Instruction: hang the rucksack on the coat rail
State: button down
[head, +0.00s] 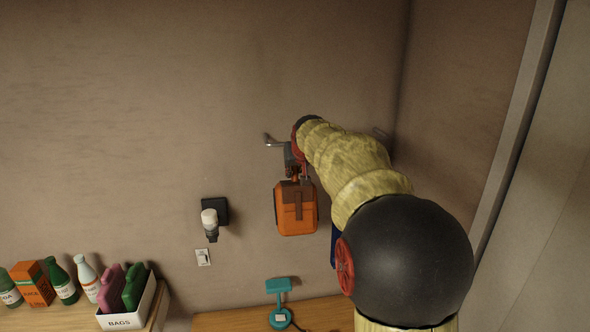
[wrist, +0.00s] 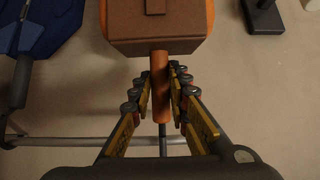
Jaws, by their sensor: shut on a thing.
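An orange rucksack (head: 296,215) with a brown top flap hangs upright below my gripper (head: 296,176) in the head view. In the wrist view the brown flap (wrist: 155,28) is at the top, and my gripper (wrist: 161,76) is shut on the rucksack's orange top loop (wrist: 161,90). The coat rail (head: 274,143) shows as a short grey end left of my gripper, close to the wall. In the wrist view the grey rail (wrist: 75,142) runs across, near the gripper's base. My arm hides most of it in the head view. I cannot tell whether the loop touches the rail.
A blue hanging item (wrist: 48,30) is left of the rucksack in the wrist view. A black wall fixture with a white bulb (head: 209,218) and a switch (head: 203,257) are to the left. Below are a teal lamp (head: 279,290), bottles and a white bin (head: 122,321).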

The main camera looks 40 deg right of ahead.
jog(key=shift+w+f+b, duration=0.1)
jog(key=shift+f+b, duration=0.8)
jog(key=shift+f, duration=0.1)
dwell(0.8)
